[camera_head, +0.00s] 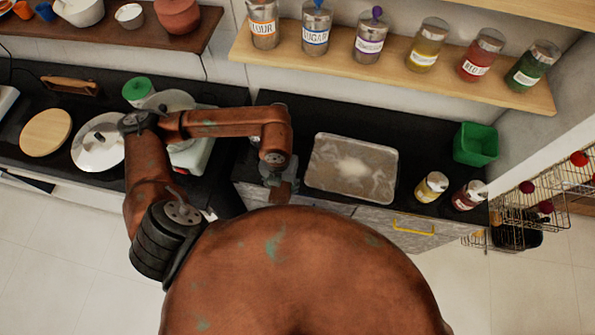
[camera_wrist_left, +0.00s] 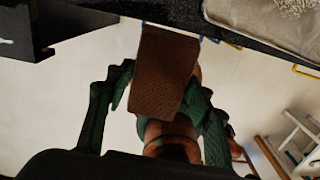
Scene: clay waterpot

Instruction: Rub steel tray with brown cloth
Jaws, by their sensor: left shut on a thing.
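The steel tray (camera_head: 322,182) lies flat on the black counter, right of my left gripper, with a pale patch of powder or grains in its middle. One corner of the tray shows at the upper right of the left wrist view (camera_wrist_left: 240,22). My left gripper (camera_head: 283,190) is near the counter's front edge, just left of the tray. In the left wrist view its green-black fingers (camera_wrist_left: 163,88) are shut on the brown cloth (camera_wrist_left: 165,65), which looks like a thick folded block. The cloth is apart from the tray. My right gripper is not in view.
A green bin (camera_head: 476,145) stands right of the tray, with a yellow jar (camera_head: 431,187) and a dark red jar (camera_head: 469,195) in front of it. Labelled jars line the wooden shelf (camera_head: 400,75) above. A metal lid (camera_head: 97,143) and a round board (camera_head: 45,132) lie left.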

